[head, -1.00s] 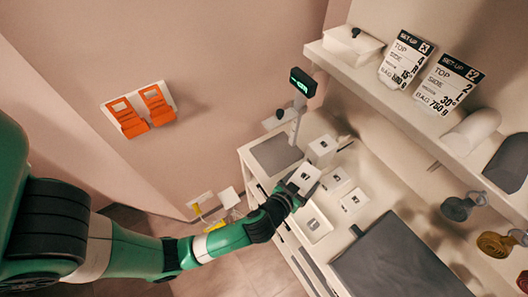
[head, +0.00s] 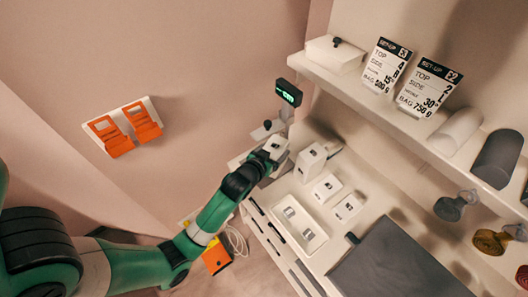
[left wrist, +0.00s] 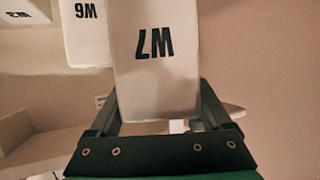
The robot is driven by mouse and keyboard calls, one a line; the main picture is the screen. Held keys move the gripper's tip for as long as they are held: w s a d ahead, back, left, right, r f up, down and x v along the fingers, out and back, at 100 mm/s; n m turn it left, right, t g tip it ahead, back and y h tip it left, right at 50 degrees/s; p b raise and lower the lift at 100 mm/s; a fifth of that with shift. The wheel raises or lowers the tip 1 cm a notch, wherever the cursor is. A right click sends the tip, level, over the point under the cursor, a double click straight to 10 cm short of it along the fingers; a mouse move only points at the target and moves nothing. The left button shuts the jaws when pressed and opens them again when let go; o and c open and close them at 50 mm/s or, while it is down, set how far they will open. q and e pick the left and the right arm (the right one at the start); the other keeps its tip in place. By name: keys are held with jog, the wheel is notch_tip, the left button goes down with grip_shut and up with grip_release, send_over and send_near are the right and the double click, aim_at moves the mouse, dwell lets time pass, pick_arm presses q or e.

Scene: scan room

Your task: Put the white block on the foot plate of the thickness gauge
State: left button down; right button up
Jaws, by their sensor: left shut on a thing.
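My left gripper (head: 268,160) is shut on a white block (head: 276,147), which reads W7 in the left wrist view (left wrist: 155,60). In the head view the block is at the back left of the bench, just in front of the thickness gauge. The gauge has a dark head with a lit green display (head: 288,93) on a pale post (head: 287,114). Its foot plate is largely hidden behind the block and gripper, so I cannot tell whether the block touches it. My right gripper is not in view.
Other white blocks stand to the right on the bench (head: 311,162), (head: 327,188), (head: 348,206). A shallow white tray (head: 322,237) is nearer, beside a large grey mat (head: 395,265). A shelf (head: 370,105) with cards and rolls overhangs the back. Orange holders hang on the left wall (head: 125,127).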

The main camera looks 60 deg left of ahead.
pick_arm(q)
jog(key=a, duration=0.5)
jog(key=shift+s+a+f+b, duration=0.2)
jog(key=shift+f+b, duration=0.45)
jog(key=shift+f, duration=0.5)
jog(key=shift+s+a+f+b, duration=0.2)
jog(key=shift+f+b, duration=0.45)
jog(key=shift+f, duration=0.55)
jog(key=shift+s+a+f+b, duration=0.1)
jog(key=shift+s+f+b, duration=0.1)
jog(key=shift+f+b, duration=0.7)
jog(key=shift+f+p, duration=0.15)
jog(key=shift+p, duration=0.15)
jog(key=shift+f, duration=0.1)
